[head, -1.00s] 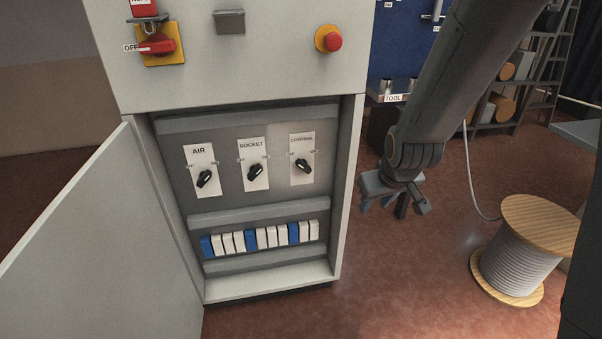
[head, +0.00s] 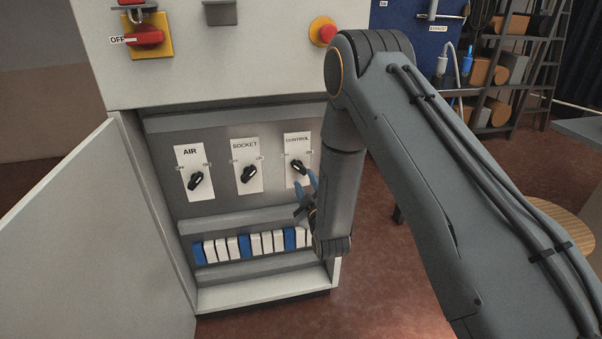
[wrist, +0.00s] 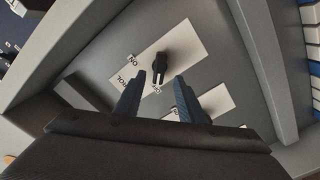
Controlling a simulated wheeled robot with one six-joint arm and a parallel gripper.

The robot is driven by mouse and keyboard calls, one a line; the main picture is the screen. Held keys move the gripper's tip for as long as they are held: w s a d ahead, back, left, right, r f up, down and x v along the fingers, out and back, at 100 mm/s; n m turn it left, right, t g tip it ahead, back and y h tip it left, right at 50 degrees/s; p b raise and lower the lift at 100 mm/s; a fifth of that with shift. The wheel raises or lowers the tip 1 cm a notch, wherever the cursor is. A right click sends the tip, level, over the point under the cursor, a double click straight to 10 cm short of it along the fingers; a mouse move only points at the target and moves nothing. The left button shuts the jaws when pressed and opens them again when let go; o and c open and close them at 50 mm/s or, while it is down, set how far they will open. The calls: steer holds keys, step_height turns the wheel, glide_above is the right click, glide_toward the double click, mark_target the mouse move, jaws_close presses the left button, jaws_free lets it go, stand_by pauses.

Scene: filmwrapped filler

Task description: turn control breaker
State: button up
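The control breaker (head: 298,167) is a small black rotary knob on a white plate marked CONTROL, the rightmost of three in the open cabinet. Its knob (wrist: 160,68) also shows in the wrist view, just beyond and between the fingertips. My gripper (head: 309,195) is just below and right of the knob in the head view. In the wrist view its two blue-grey fingers (wrist: 161,88) are apart with nothing between them. The knob points up and left in the head view. I cannot tell whether a finger touches it.
The AIR knob (head: 195,181) and SOCKET knob (head: 248,174) are to the left. A row of blue and white breakers (head: 233,248) runs below. The cabinet door (head: 95,235) stands open at left. A red stop button (head: 326,33) is above.

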mark_target(300, 170)
steer(key=x, duration=0.6)
steer(key=shift+w, duration=0.35)
jaws_close()
